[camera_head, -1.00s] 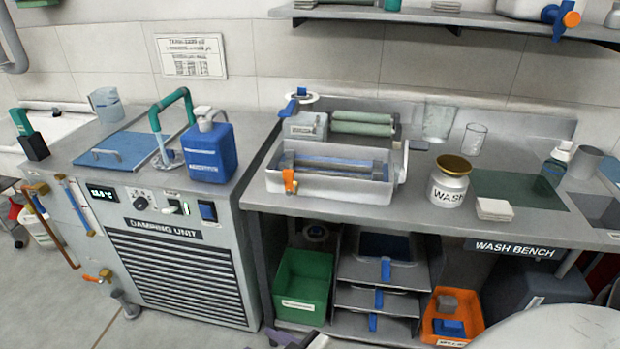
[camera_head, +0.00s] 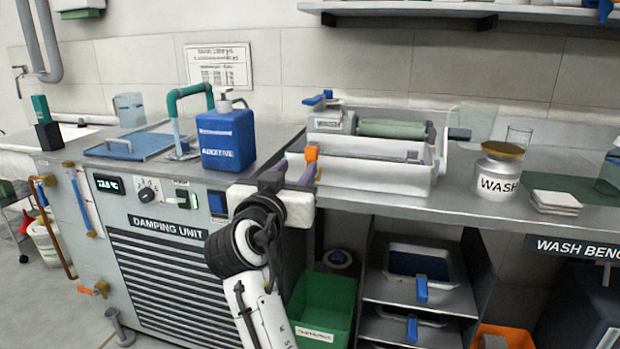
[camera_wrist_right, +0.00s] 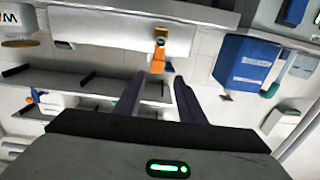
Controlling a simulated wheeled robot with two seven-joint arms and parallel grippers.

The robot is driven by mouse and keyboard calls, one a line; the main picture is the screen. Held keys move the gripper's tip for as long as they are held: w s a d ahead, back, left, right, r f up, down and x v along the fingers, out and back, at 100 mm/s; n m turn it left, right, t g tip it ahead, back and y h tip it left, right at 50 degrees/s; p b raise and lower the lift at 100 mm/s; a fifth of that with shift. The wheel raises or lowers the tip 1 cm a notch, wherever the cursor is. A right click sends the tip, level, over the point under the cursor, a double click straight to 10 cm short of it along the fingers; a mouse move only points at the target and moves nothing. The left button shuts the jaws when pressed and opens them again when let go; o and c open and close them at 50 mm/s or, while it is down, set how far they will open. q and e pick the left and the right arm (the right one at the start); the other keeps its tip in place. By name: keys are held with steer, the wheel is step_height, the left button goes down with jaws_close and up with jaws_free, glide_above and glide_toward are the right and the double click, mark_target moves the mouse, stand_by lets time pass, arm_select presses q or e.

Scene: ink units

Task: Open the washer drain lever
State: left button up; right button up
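The washer (camera_head: 375,172) is a white tray with rollers on the bench. Its orange drain lever (camera_head: 311,156) sits at the tray's front left corner, partly hidden by my right gripper (camera_head: 295,167). In the right wrist view the orange lever (camera_wrist_right: 157,60) hangs from a brass fitting on the white tray (camera_wrist_right: 110,32). It lies just beyond and between the two dark fingertips of my right gripper (camera_wrist_right: 155,86). The fingers are apart, with nothing held between them. I cannot tell whether a finger touches the lever. My left gripper is not in view.
The blue additive bottle (camera_head: 227,138) stands on the damping unit (camera_head: 165,228) left of the gripper. A white WASH jar (camera_head: 498,178) stands right of the washer. A green bin (camera_head: 322,305) and shelved trays (camera_head: 420,288) are under the bench.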

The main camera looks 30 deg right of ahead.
mark_target(310, 156)
steer(key=x, duration=1)
steer(key=shift+s+d, duration=0.15)
steer(key=shift+d, duration=0.2)
steer(key=shift+f, duration=0.1)
jaws_close()
